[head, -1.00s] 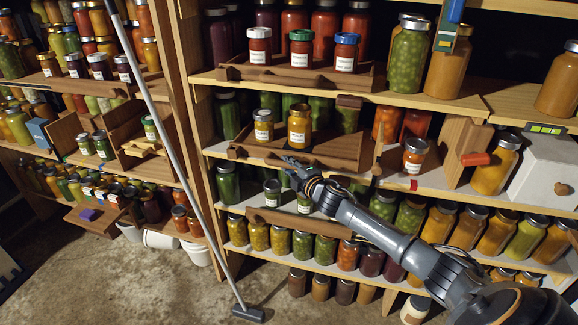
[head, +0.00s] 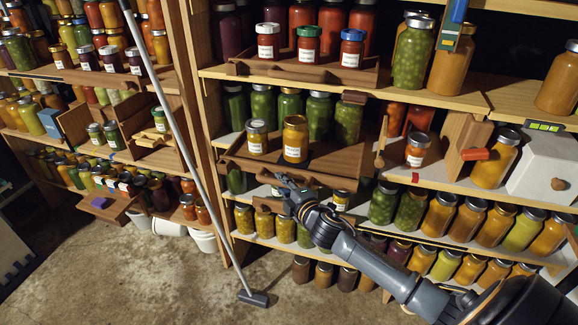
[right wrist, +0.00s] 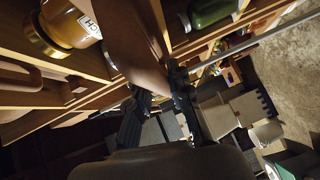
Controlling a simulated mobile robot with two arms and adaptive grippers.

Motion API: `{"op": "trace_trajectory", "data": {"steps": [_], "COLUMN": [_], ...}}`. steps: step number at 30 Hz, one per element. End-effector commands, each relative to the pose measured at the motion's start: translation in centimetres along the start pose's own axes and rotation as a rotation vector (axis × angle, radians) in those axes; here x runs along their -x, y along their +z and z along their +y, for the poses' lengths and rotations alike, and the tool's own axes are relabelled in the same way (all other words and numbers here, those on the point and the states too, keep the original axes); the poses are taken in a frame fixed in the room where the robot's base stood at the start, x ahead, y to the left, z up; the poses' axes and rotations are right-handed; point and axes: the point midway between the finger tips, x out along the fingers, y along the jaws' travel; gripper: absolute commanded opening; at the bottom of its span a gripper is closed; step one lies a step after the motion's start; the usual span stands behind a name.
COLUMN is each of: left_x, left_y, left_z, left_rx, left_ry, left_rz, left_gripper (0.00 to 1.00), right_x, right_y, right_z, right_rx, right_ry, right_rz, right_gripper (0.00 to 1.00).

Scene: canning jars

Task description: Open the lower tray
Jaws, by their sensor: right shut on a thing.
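The lower tray (head: 338,160) is a brown wooden tray on the middle shelf, sticking out past the shelf edge. A grey-lidded jar (head: 257,138) and an orange-yellow jar (head: 295,140) stand upright on it, with a row of green jars behind. My right gripper (head: 284,181) is at the tray's front, shut on its wooden handle. In the right wrist view my fingers (right wrist: 160,92) close on brown wood, beside a labelled jar (right wrist: 67,27); the exact contact is partly hidden. My left gripper is not in view.
An upper tray (head: 300,74) with three labelled jars is on the shelf above. Jars fill the shelf below, close to my arm. A long grey pole (head: 190,150) leans at the left. A wooden spoon (head: 380,150) stands right of the tray.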

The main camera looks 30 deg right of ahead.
Motion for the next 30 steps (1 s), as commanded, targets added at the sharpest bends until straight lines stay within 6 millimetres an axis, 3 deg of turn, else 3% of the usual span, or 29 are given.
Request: {"op": "trace_trajectory", "data": {"steps": [4,12,29,30], "left_x": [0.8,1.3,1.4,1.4], "left_y": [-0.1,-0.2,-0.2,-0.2], "left_z": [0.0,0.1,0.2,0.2], "left_rx": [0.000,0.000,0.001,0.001], "left_ry": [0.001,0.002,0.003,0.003], "left_rz": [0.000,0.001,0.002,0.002], "left_gripper": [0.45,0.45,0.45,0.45], "right_x": [2.5,5.0,5.8,5.8], "right_y": [-2.5,-5.0,-5.8,-5.8], "right_z": [-0.7,-1.5,-1.7,-1.7], "right_rx": [-0.005,-0.002,0.000,0.000], "right_ry": [-0.004,-0.003,-0.001,-0.001], "right_rz": [0.003,0.000,0.000,0.000], "right_gripper": [0.00,0.00,0.00,0.23]}}
